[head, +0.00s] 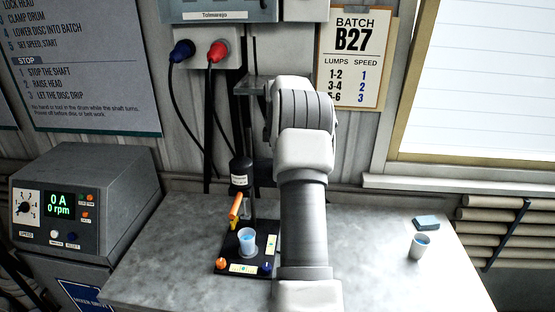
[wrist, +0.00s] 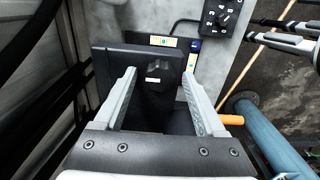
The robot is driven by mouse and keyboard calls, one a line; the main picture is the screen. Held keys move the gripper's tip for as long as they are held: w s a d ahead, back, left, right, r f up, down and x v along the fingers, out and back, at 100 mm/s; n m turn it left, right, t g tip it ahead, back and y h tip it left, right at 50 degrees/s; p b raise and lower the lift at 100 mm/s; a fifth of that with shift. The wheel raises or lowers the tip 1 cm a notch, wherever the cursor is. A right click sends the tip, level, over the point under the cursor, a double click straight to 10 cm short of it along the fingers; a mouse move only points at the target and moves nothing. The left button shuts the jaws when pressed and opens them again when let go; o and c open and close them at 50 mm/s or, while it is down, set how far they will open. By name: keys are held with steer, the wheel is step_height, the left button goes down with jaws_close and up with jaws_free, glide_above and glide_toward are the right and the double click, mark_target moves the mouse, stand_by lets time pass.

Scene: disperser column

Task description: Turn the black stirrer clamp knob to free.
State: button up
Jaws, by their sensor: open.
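In the wrist view my gripper (wrist: 159,74) is open, its two pale fingers apart on either side of a dark block (wrist: 120,62) with a small white label. Nothing is visibly held. In the head view my arm covers the gripper and the knob. The stirrer's black motor body (head: 240,172) stands upright on the bench, with an orange handle (head: 235,207) below it; an orange bar (wrist: 231,119) shows in the wrist view.
A cup of blue liquid (head: 246,242) stands on the black base plate (head: 228,254). A control box (head: 80,200) reading 0 A, 0 rpm is at left. Another cup (head: 419,246) and a blue sponge (head: 426,222) lie right. The bench (head: 375,255) between is clear.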

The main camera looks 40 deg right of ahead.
step_height(320, 180, up, 17)
stand_by(0.8)
steer(key=shift+r, duration=0.2)
stand_by(0.4)
